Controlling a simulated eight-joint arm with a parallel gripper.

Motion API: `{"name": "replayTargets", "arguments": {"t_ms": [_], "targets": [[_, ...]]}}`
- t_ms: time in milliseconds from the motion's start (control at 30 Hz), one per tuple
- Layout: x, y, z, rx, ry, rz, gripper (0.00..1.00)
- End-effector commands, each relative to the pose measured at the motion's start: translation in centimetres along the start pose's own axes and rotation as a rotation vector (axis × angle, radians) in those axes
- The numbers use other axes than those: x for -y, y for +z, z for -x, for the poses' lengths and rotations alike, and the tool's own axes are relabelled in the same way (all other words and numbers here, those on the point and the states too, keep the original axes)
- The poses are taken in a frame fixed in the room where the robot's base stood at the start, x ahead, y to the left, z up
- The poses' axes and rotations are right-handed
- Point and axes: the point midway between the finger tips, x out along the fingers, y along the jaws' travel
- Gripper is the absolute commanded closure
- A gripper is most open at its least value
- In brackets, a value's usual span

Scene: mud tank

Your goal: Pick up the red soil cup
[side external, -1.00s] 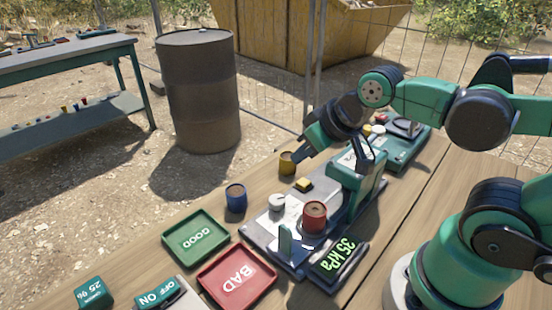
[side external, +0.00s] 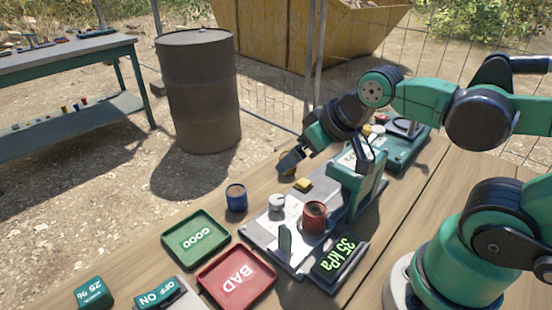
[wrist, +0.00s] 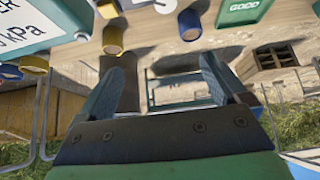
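The red soil cup (side external: 314,215) stands upright on the metal plate of the tester in the side external view, near the 35 kPa display. I cannot make it out in the wrist view. My gripper (side external: 325,162) is open and empty, above and behind the red cup, near the tester's green upright. Its left finger partly covers the yellow cup (side external: 285,170) in the side view. The wrist view shows both fingers spread apart, with the open gripper (wrist: 158,76) holding nothing.
A blue cup (side external: 236,198) stands left of the tester plate (side external: 268,232). The plate also carries a white cylinder (side external: 277,202) and a yellow block (side external: 303,185). The green GOOD tray (side external: 195,238) and red BAD tray (side external: 237,278) lie at the front left. The display (side external: 336,258) is close to the red cup.

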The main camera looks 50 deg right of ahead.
Motion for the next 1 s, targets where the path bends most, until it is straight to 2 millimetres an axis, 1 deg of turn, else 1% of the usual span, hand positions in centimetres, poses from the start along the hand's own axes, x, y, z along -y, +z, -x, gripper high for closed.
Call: {"name": "replayTargets", "arguments": {"t_ms": [200,267,367,500,600,667,767,1000], "targets": [[0.0,0.0,0.0,0.003,0.000,0.003,0.08],[0.0,0.1,0.1,0.034,-0.001,0.025,0.08],[0.1,0.4,0.6,0.176,-0.013,0.128,0.08],[0.2,1.1,1.9,0.432,-0.072,0.315,0.08],[0.3,1.4,2.8,0.555,-0.118,0.404,0.08],[0.3,1.6,3.0,0.595,-0.135,0.432,0.08],[0.3,2.2,2.5,0.615,-0.144,0.446,0.08],[0.3,4.3,-0.4,0.611,-0.143,0.443,0.08]]}}
